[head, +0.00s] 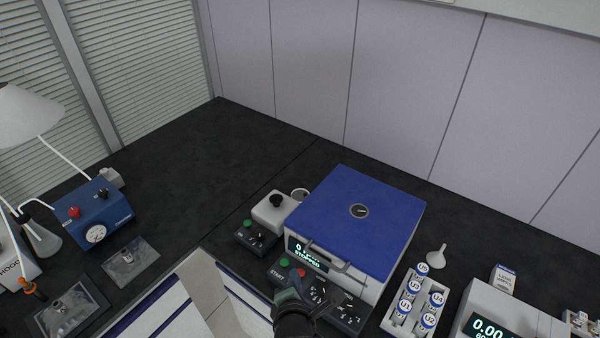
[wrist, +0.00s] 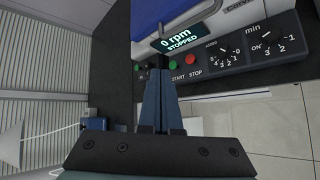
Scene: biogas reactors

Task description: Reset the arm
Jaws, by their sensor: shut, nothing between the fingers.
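My gripper (wrist: 161,75) points at the front panel of a blue-lidded centrifuge in the wrist view, its two fingers together and nothing held. In the head view my gripper (head: 290,282) is at the bottom centre, in front of the panel, partly covering it. A green START button (wrist: 173,64) and a red STOP button (wrist: 195,61) sit right of the fingertips, with dials further right. Whether the fingertips touch the panel cannot be told.
A balance (head: 512,318) is at the far right. The back left bench is clear.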

